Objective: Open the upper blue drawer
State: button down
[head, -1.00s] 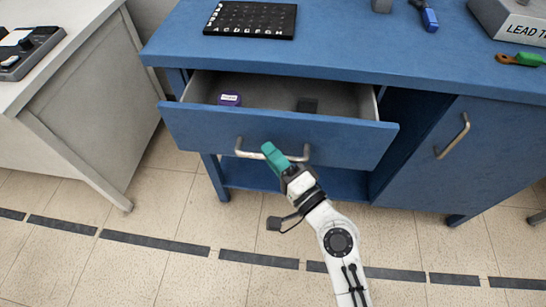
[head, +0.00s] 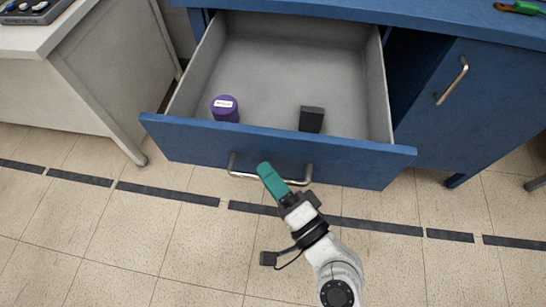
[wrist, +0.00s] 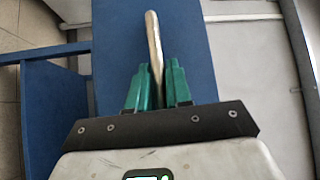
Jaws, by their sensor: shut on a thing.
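The upper blue drawer (head: 350,156) is pulled far out from the blue bench in the head view. Its grey inside shows, with a purple labelled cylinder (head: 225,109) at the front left and a small black block (head: 312,119) at the front right. A metal bar handle (head: 241,175) is on its front. My gripper (head: 264,168) has teal fingers and is at the handle's middle. In the wrist view the teal fingers (wrist: 157,85) are shut around the handle bar (wrist: 153,45), one on each side.
A closed blue cupboard door (head: 480,100) with its own handle is to the right of the drawer. A grey bench (head: 100,90) stands at the left. The tiled floor with a dark dashed line is clear in front. A green-handled tool (head: 520,8) lies on the bench top.

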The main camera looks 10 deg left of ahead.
jog(key=shift+s+f, duration=0.1)
jog(key=shift+s, duration=0.85)
jog(key=c, duration=1.2)
grip_release()
jog(key=shift+o, duration=0.2)
jog(key=b+v, duration=0.5)
jog(key=v, duration=0.5)
jog(key=shift+s+d, duration=0.25)
